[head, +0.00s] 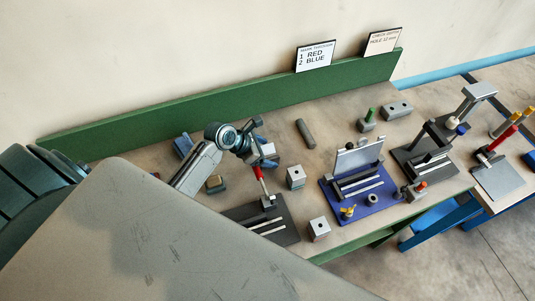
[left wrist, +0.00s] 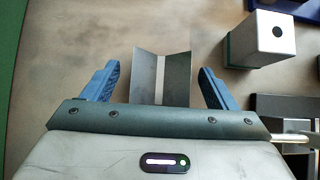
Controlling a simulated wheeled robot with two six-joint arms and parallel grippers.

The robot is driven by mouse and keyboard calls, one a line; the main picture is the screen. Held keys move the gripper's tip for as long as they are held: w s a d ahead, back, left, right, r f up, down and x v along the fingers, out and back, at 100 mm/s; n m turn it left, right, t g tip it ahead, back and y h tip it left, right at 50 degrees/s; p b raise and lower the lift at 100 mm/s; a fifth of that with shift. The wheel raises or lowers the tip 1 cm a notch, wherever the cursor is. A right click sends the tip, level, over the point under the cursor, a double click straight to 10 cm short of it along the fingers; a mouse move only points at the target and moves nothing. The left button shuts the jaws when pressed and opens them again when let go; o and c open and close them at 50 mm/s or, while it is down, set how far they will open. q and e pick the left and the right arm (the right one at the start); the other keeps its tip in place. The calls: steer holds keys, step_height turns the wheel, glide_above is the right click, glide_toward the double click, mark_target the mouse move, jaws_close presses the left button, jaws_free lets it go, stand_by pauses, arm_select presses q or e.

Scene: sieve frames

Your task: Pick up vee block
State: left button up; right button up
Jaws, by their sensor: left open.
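The vee block (left wrist: 176,80) is a grey metal piece with a V-shaped groove, in the middle of the left wrist view. In the head view it shows as a small pale piece (head: 268,149) at my left gripper. My left gripper (left wrist: 158,69) is open. Its two blue fingers stand apart on either side of the vee block, with a gap on each side. In the wrist view the near end of the block is hidden by the gripper body. My right gripper is not in view.
A grey cube with a hole (head: 295,178) stands just right of my left gripper. A dark vise-like fixture with a red-handled part (head: 262,225) lies in front. A blue fixture plate (head: 372,204) is further right. A green back board (head: 200,110) runs behind.

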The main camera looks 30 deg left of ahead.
arm_select(q)
steer(key=shift+x, duration=1.45)
steer(key=shift+r, duration=0.15)
steer(key=shift+c, duration=0.4)
steer(key=c, duration=1.4)
steer(key=shift+w+r, duration=0.1)
jaws_close()
